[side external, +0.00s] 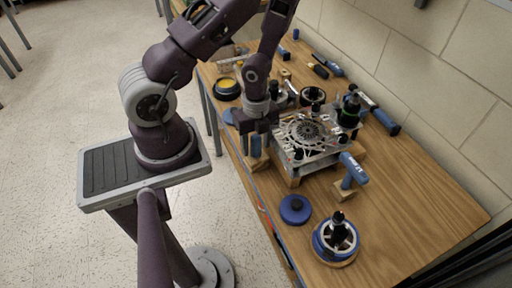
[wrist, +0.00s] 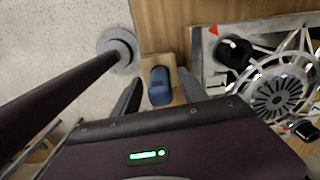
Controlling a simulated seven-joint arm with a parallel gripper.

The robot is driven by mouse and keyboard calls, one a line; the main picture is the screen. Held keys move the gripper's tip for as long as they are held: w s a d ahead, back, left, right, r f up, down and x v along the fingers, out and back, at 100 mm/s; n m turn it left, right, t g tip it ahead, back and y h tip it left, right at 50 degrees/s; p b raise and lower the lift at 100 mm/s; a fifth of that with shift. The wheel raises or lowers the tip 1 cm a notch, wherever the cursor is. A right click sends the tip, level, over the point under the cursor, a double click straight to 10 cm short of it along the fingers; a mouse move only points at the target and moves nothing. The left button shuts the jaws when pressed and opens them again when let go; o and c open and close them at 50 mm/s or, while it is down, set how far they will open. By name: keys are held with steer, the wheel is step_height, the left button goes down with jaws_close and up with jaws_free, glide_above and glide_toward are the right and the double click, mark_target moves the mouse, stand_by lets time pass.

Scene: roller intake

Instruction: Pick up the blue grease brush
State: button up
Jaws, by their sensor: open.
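A blue upright handle (side external: 255,146) stands in a small wooden block (side external: 256,163) at the table's near edge, left of the metal fixture. It looks like the blue grease brush, but its bristles are hidden. My gripper (side external: 259,132) is right over it, pointing down, fingers apart. In the wrist view the blue handle (wrist: 160,84) lies between the two open fingers (wrist: 160,77), with part of the wooden block (wrist: 158,61) behind it. I cannot tell whether either finger touches the handle.
The metal fixture (side external: 332,156) with a round wheel stands close right of my gripper. A blue T-shaped tool (side external: 352,170) stands in another block. A blue disc (side external: 295,209) and a blue-and-white wheel (side external: 336,238) lie nearer. The wooden table (side external: 425,190) is clear at the right.

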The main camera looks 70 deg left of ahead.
jaws_close()
stand_by(0.3)
steer(key=shift+r, duration=5)
